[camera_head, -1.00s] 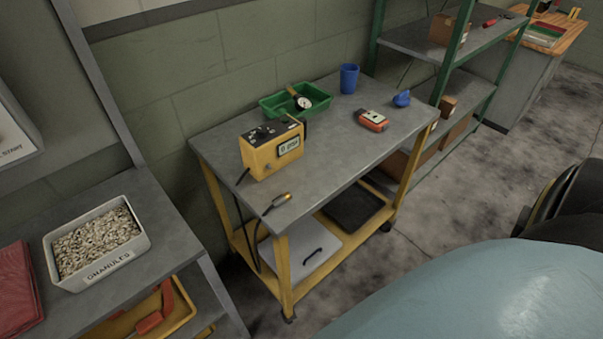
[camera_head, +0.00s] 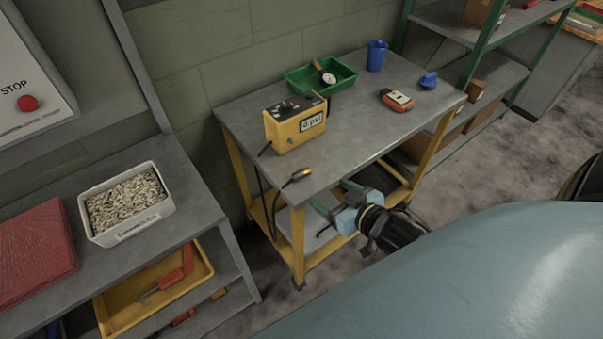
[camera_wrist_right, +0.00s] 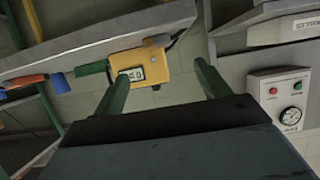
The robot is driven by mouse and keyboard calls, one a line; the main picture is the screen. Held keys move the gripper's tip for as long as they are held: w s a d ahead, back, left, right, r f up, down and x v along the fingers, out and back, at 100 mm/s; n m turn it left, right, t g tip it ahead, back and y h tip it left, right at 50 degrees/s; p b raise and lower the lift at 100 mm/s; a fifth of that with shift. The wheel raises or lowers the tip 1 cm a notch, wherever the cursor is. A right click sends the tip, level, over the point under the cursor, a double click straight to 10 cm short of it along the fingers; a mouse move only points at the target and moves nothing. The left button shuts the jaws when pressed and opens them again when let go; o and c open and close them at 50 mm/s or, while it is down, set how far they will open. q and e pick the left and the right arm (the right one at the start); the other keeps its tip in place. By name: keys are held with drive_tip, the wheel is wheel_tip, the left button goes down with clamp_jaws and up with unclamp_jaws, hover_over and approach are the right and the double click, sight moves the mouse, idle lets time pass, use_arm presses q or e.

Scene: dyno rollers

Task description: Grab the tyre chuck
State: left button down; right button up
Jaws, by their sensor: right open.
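The tyre chuck (camera_head: 299,175), a small brass-ended fitting on a dark hose, lies on the near left corner of the grey cart top (camera_head: 350,130) in the head view. The yellow inflator box (camera_head: 297,125) with a display stands behind it; it also shows in the wrist view (camera_wrist_right: 140,66). My right gripper (camera_head: 331,196) is at the cart's near edge, to the right of the chuck and apart from it. Its green fingers are spread with nothing between them. I cannot make out the chuck in the wrist view. My left gripper is not in view.
On the cart stand a green tray (camera_head: 322,75) holding a gauge, a blue cup (camera_head: 376,56), an orange-grey device (camera_head: 397,99) and a small blue item (camera_head: 429,80). A bench with a granules bin (camera_head: 126,203) is at left. The cart top's right front is clear.

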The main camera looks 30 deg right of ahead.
approach(303, 175)
drive_tip(key=x, duration=0.3)
drive_tip(key=shift+w+a+f+b, duration=0.1)
drive_tip(key=shift+w+a+b, duration=0.15)
drive_tip(key=shift+w+b, duration=0.05)
drive_tip(key=shift+d+x, duration=0.2)
drive_tip(key=shift+x, duration=2.35)
drive_tip(key=shift+c, duration=0.2)
drive_tip(key=c, duration=1)
